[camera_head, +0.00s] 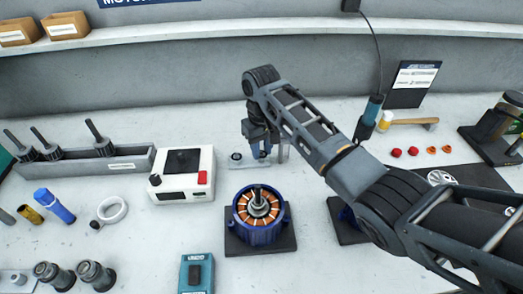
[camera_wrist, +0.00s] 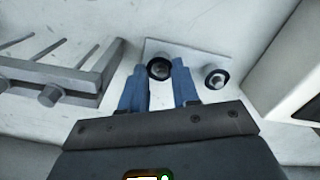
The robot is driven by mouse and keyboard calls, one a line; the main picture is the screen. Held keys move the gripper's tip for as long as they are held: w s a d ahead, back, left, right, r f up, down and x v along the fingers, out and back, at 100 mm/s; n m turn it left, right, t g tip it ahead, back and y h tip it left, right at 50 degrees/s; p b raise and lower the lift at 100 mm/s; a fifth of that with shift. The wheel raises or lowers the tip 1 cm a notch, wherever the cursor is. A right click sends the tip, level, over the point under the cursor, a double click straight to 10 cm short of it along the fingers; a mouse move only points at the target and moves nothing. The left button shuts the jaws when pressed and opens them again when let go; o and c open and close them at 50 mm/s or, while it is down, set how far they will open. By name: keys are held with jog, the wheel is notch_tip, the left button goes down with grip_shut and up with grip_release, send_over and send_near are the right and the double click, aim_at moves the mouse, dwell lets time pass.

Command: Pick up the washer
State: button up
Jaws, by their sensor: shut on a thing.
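In the wrist view, my gripper's (camera_wrist: 160,70) two blue fingers close on a small dark ring with a pale centre, the washer (camera_wrist: 159,68). The washer lies at or just above a pale plate (camera_wrist: 188,52); I cannot tell whether it touches. A second similar washer (camera_wrist: 216,78) lies on the same plate, beside the right finger. In the head view, my gripper (camera_head: 261,155) points down behind the blue motor, and its fingers hide the held washer. The other washer (camera_head: 236,156) shows just left of the fingers.
A white box with a red button (camera_head: 203,178) stands left of the gripper. A blue motor stator (camera_head: 258,212) on a dark base stands in front. A grey rack (camera_head: 120,163) is far left. A grey fixture with rods (camera_wrist: 55,75) is close by in the wrist view.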

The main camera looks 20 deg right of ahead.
jog(key=shift+r, duration=0.6)
notch_tip(320, 180, up, 3)
jog(key=shift+f+b, duration=0.15)
jog(key=shift+b, duration=0.2)
jog(key=s+r+p, duration=0.4)
jog(key=s+r, duration=0.3)
jog(key=s, duration=0.4)
jog(key=shift+s+d+r+p, duration=0.25)
jog(key=shift+s+p, duration=0.05)
jog(key=shift+s, duration=0.05)
jog(key=shift+d, duration=0.1)
